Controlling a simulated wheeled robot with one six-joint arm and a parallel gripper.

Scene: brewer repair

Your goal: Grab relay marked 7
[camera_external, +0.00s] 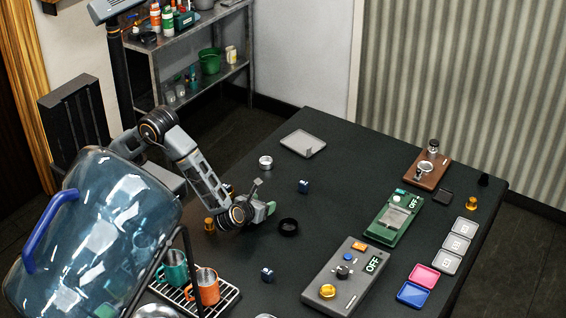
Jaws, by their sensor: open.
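Two small dark blue blocks with light marks, which look like relays, lie on the dark table. One blue block (303,186) is near the table's middle, and the other blue block (267,274) is nearer the front, by the cup rack. Their marks are too small to read, so I cannot tell which bears a 7. My gripper (266,197) is open with nothing seen between its fingers. It is low over the table, to the left of the middle block and apart from it.
A black ring (288,227) lies right of my gripper. A rack (231,299) holds teal and orange cups beside a large blue water jug (95,235). A grey OFF panel (345,287), a green OFF device (393,222) and a grey tray (302,142) are on the table.

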